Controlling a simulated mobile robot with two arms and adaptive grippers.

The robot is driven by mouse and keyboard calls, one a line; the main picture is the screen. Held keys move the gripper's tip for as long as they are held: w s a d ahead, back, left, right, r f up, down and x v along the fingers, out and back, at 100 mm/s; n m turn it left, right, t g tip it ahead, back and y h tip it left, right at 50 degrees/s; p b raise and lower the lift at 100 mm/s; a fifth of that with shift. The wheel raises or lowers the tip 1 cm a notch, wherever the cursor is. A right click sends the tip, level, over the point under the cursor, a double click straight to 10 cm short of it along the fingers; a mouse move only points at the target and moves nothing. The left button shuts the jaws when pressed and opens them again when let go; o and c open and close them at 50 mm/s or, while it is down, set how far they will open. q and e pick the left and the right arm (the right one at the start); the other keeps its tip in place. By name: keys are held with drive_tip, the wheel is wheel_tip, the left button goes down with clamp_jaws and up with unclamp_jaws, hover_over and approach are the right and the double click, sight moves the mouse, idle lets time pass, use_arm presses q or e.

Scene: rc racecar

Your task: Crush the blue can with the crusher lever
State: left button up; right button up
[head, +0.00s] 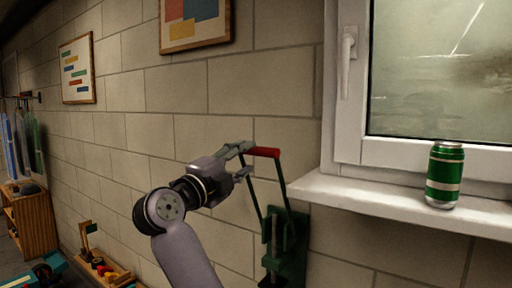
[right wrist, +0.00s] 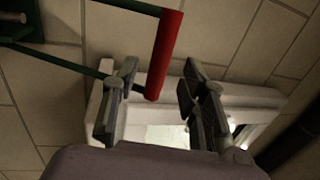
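The can crusher (head: 287,245) is a dark green frame fixed to the wall below the window sill. Its lever arms rise to a red handle (head: 264,152). My right gripper (head: 246,160) is beside the handle's left end, its fingers apart. In the right wrist view the red handle (right wrist: 165,50) reaches between the open fingers, with a clear gap to the right finger; contact with the left finger cannot be told. A green can (head: 444,175) with pale bands stands upright on the sill. No blue can shows; the crusher's inside is hard to see. My left gripper is out of view.
The white window sill (head: 400,200) juts out right of the crusher, below the window frame (head: 345,100). Framed pictures (head: 77,68) hang on the block wall. A wooden shelf (head: 38,220) and low trays with small items are at lower left.

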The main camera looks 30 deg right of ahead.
sight(253, 153)
drive_tip(key=x, duration=0.5)
drive_tip(key=shift+w+d+p, duration=0.1)
drive_tip(key=shift+d+p, duration=0.2)
drive_tip(key=shift+p, duration=0.1)
drive_tip(key=shift+c, duration=0.5)
clamp_jaws()
drive_tip(key=shift+a, duration=0.1)
